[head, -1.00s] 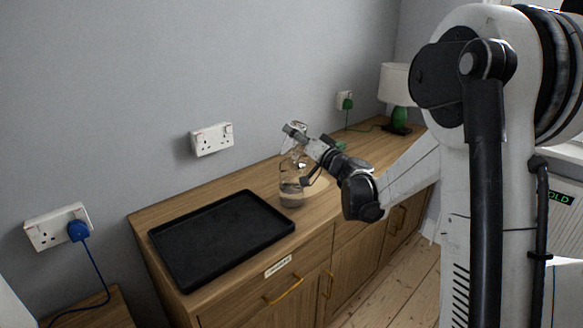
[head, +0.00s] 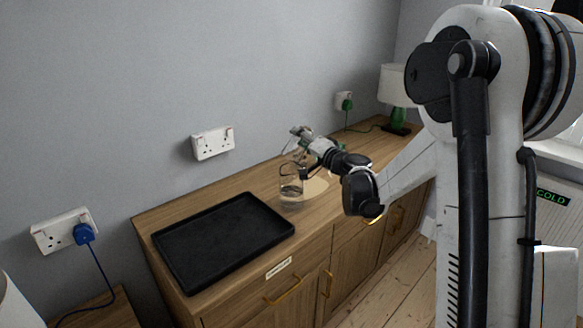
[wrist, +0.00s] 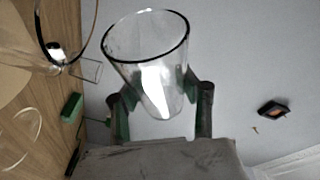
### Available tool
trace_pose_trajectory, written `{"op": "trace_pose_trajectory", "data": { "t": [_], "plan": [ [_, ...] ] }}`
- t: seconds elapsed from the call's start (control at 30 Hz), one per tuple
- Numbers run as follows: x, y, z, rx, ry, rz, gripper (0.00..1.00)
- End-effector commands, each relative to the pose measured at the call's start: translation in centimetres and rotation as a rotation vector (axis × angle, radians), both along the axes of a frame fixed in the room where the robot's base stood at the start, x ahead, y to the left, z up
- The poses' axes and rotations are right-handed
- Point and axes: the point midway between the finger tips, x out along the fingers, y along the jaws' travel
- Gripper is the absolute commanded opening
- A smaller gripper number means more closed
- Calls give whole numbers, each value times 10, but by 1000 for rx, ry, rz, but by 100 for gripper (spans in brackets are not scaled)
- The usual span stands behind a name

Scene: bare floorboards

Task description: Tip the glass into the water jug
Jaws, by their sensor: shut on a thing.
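A clear glass (wrist: 145,62) is between the two green-padded fingers of my gripper (wrist: 160,104) in the wrist view, its open rim toward the top of the picture. My gripper is shut on it. The clear water jug (head: 291,192) stands upright on the wooden sideboard in the head view, and my gripper (head: 303,136) is just above it. The jug's round rim shows partly at the top left of the wrist view (wrist: 38,40), beside the glass and apart from it in the picture. The held glass is hard to make out in the head view. I cannot tell whether it holds water.
A black tray (head: 224,240) lies on the sideboard (head: 160,212) left of the jug. A pale round mat (head: 316,187) lies by the jug. A lamp with a green base (head: 398,117) stands at the far end. Wall sockets (head: 213,143) are behind.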

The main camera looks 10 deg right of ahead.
Motion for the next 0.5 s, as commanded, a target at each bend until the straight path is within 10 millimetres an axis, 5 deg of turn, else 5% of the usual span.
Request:
{"op": "trace_pose_trajectory", "data": {
  "t": [0.5],
  "plan": [
    [8, -11, -11, 205, 186, -20, 0]
  ]
}}
